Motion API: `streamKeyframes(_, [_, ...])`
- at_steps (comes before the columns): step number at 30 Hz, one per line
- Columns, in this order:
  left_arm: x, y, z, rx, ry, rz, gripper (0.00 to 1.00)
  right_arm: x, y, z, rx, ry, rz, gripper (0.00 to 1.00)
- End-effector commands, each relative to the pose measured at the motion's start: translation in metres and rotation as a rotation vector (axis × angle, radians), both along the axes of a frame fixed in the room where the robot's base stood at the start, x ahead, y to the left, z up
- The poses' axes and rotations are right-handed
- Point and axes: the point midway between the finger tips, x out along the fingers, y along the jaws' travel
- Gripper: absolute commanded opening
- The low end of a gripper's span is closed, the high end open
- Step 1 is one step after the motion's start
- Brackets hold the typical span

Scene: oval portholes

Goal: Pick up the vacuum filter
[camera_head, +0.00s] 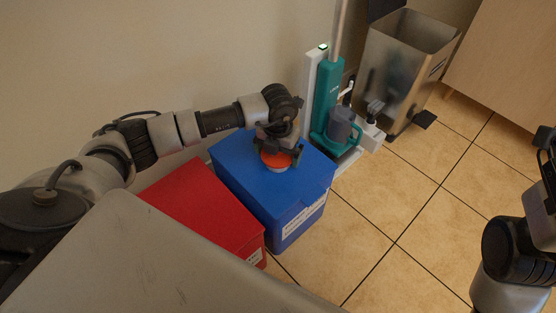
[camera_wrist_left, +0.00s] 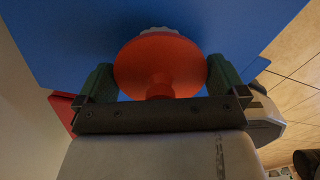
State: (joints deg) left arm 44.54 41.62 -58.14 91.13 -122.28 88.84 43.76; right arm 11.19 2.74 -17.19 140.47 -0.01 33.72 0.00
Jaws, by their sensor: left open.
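The vacuum filter (camera_head: 275,161) is an orange-red round piece with a pale part. It is on the lid of the blue box in the head view. In the left wrist view the filter (camera_wrist_left: 160,66) shows its orange disc and narrower stem, with a pale ribbed edge at the far side. My left gripper (camera_head: 279,146) is over the filter and open. In the left wrist view the green-padded fingers of my left gripper (camera_wrist_left: 160,78) stand on either side of the disc. Whether they touch it is unclear. My right gripper is partly cut off at the right edge of the head view.
The blue box (camera_head: 291,217) stands beside a red box (camera_head: 200,205). A teal and white vacuum on its stand (camera_head: 326,95) is behind the blue box, near a metal bin (camera_head: 407,60). The tiled floor (camera_head: 400,205) to the right is clear.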

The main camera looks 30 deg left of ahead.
Motion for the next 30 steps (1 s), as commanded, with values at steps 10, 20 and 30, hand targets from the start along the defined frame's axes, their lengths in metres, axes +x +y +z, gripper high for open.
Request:
streamKeyframes(10, [0.0,0.0,0.0,-0.001,0.0,-0.001,0.83,0.0,0.0,0.001,0.0,-0.002,0.0,1.0])
streamKeyframes(20, [0.0,0.0,0.001,-0.001,-0.001,-0.001,0.69,0.0,0.0,0.002,0.0,-0.002,0.0,1.0])
streamKeyframes(30, [0.001,0.0,0.033,-0.002,-0.003,-0.001,0.69,0.004,-0.001,-0.004,0.002,0.059,0.003,1.0])
